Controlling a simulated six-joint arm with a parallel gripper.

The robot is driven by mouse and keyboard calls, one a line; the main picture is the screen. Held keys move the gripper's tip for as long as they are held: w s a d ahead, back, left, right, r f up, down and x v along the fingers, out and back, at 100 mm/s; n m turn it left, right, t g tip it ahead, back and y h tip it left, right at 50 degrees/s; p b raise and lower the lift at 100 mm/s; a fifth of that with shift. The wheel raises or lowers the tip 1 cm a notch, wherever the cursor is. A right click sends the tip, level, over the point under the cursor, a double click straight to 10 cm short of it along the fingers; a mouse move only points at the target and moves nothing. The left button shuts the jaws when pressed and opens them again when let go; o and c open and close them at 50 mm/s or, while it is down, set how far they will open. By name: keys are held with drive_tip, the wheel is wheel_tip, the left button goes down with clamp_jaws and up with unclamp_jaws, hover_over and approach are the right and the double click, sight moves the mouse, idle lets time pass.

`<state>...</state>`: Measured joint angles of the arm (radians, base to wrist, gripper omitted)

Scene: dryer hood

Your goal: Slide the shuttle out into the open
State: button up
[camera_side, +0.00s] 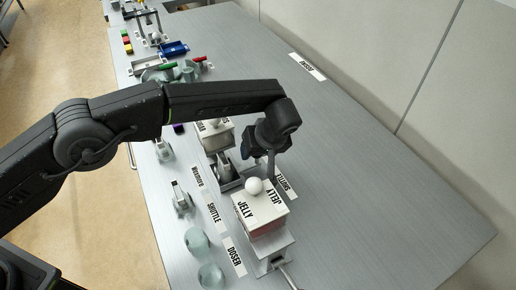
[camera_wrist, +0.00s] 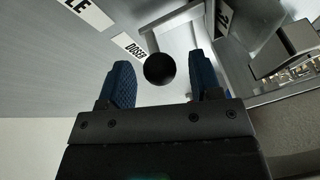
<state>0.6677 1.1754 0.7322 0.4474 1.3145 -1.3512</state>
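The table carries labels reading SHUTTLE (camera_side: 214,218) and DOSER (camera_side: 235,256). A white box marked JELLY (camera_side: 262,212), with a white ball on top, stands on a grey base (camera_side: 272,250) near them. I cannot tell for sure which part is the shuttle. My gripper (camera_side: 268,160) points down just behind the JELLY box. In the wrist view its two blue fingers (camera_wrist: 160,82) are apart, with a dark round knob (camera_wrist: 159,69) showing between them and a gap on each side. A pale plate lies beyond the knob. In the side view my arm hides the knob.
A grey tray-like fixture (camera_side: 226,174) and another pale box (camera_side: 213,135) stand behind the JELLY box. Glass jars (camera_side: 197,242) and small metal fixtures (camera_side: 181,198) line the left edge.

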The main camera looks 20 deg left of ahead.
drive_tip(key=v, duration=1.3)
drive_tip(key=shift+r, duration=0.35)
drive_tip(key=shift+d, duration=0.15)
drive_tip(key=w+a+f+n, duration=0.1)
drive_tip(key=f, duration=0.3)
drive_tip(key=a+f+n+t+h, duration=0.1)
drive_tip(key=a+f+n, duration=0.1)
drive_tip(key=f, duration=0.2)
drive_tip(key=w+a+f+n, duration=0.1)
drive_tip(key=a+f+n, duration=0.1)
drive_tip(key=f, duration=0.2)
drive_tip(key=shift+w+f+t+h, duration=0.3)
drive_tip(key=shift+w, duration=0.05)
drive_tip(key=shift+c, duration=0.2)
clamp_jaws()
